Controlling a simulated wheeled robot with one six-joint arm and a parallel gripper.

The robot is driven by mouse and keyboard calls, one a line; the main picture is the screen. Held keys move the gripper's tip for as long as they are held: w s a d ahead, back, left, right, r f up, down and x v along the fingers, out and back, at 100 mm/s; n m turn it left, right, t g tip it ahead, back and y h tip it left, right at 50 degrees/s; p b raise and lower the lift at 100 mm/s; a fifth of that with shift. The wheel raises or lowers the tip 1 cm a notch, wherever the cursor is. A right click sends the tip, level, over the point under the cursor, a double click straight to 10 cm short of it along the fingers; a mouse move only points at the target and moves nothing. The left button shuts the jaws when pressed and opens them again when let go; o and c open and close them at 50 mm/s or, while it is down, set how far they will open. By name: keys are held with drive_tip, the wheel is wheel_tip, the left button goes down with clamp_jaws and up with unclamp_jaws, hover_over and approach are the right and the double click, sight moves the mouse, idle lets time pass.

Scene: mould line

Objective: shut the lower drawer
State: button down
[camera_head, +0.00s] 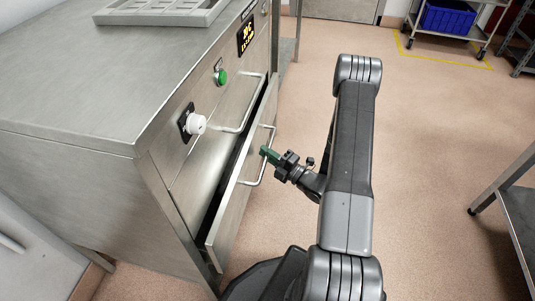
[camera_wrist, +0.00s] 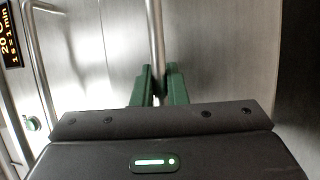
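The lower drawer (camera_head: 228,215) of the steel cabinet is pulled partly out, with a dark gap along its top edge. Its bar handle (camera_head: 255,181) also shows in the wrist view (camera_wrist: 157,45), running between the green fingers. My gripper (camera_head: 268,154) is at this handle, and in the wrist view the fingers (camera_wrist: 158,88) sit close on both sides of the bar, with little or no gap visible. The far ends of the fingertips are partly hidden.
Above the drawer is a closed front with its own handle (camera_head: 247,104), a white knob (camera_head: 195,124), a green button (camera_head: 221,77) and a lit display (camera_head: 246,34). A grey tray (camera_head: 160,12) lies on the cabinet top. A steel table (camera_head: 520,215) stands at right; the floor between is clear.

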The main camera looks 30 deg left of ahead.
sight(255, 152)
drive_tip(key=shift+s+a, duration=0.2)
drive_tip(key=shift+a, duration=0.5)
drive_tip(key=shift+s+a, duration=0.25)
drive_tip(key=shift+a, duration=0.4)
drive_tip(key=shift+s+a, duration=0.2)
drive_tip(key=shift+a, duration=0.5)
drive_tip(key=c, duration=1.5)
unclamp_jaws()
drive_tip(key=shift+a, duration=0.15)
drive_tip(key=shift+o, duration=0.2)
drive_tip(key=p+v, duration=0.2)
drive_tip(key=v, duration=1.2)
drive_tip(key=shift+a, duration=0.1)
